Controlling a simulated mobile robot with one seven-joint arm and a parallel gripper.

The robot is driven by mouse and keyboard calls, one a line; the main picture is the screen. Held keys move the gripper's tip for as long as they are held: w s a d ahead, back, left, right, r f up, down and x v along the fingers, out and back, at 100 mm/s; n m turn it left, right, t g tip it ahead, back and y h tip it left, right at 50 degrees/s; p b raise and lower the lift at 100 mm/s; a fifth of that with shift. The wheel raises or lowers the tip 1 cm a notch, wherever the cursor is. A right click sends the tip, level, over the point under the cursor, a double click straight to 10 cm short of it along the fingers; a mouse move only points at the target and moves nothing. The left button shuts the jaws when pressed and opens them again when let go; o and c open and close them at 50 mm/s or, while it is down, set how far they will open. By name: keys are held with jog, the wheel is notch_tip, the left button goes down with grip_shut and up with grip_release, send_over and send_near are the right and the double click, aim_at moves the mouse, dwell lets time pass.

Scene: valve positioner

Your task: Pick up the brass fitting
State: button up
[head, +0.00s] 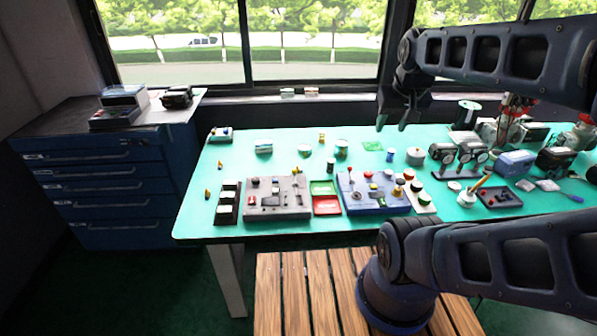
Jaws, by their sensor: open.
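Several small brass-coloured pieces stand on the turquoise table (235,222). One upright brass-coloured piece (322,138) is near the back edge, left of my gripper. Two small pointed brass-coloured pieces, one farther back (220,165) and one nearer (207,194), are at the table's left end. They are too small to tell which is the brass fitting. My gripper (391,126) is open and empty, fingers pointing down, in front of the window and above the back part of the table. It appears apart from everything on the table.
A grey control box (278,212) and a blue control box (372,207) stand at the front edge, with green and red trays (326,206) between them. Gauges, a blue case (515,163) and other equipment crowd the right side. The left part has free room.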

jog(key=w+a+f+m+g, duration=0.1)
jog(key=w+a+m, duration=0.25)
jog(key=w, duration=0.95)
jog(key=m+g, duration=0.4)
jog(key=m, duration=0.8)
send_over(298, 166)
notch_tip(298, 166, down, 29)
jog(key=shift+w+d+f, duration=0.1)
jog(key=shift+w+f, duration=0.05)
jog(key=shift+f, duration=5.4)
grip_shut()
